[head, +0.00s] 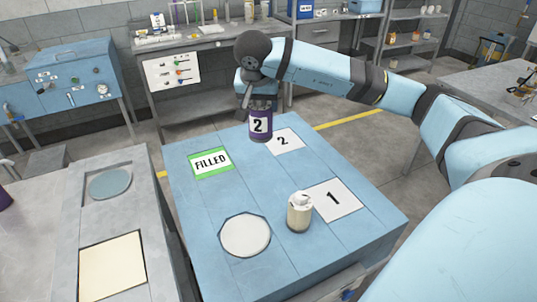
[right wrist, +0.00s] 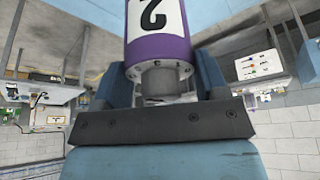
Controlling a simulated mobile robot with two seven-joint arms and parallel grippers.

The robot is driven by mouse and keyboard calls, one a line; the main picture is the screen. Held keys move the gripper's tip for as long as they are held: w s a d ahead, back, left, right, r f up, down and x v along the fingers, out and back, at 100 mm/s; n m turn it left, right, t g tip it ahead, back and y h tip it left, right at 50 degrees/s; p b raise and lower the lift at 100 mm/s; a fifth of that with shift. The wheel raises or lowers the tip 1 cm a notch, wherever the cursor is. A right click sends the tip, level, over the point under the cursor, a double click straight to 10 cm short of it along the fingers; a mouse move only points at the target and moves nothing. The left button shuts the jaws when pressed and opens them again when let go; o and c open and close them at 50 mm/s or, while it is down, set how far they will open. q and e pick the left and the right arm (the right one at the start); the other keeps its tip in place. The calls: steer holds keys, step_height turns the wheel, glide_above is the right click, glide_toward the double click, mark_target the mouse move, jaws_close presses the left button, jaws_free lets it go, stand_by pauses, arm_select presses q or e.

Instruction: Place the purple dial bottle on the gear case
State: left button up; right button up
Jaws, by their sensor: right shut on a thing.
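The purple bottle (head: 260,124) has a white label with a black 2. I cannot tell for sure which thing is the gear case. My left gripper is not in view.
A cream bottle (head: 299,217) stands beside the card marked 1 (head: 340,200). The worktop also has a green-edged FILLED card (head: 210,162) and a pale round disc (head: 246,236). A grey bench (head: 120,205) with a round and a square inset stands left.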

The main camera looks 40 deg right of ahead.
steer(key=d, duration=0.1)
steer(key=d+f+m+b, duration=0.1)
steer(key=d, duration=0.1)
steer(key=shift+d+m+g, duration=0.15)
steer(key=shift+m+g, duration=0.15)
step_height(320, 180, down, 19)
steer(key=shift+r, duration=0.1)
steer(key=shift+s, duration=0.1)
steer(key=o, duration=1.4)
steer(key=shift+c, duration=0.2)
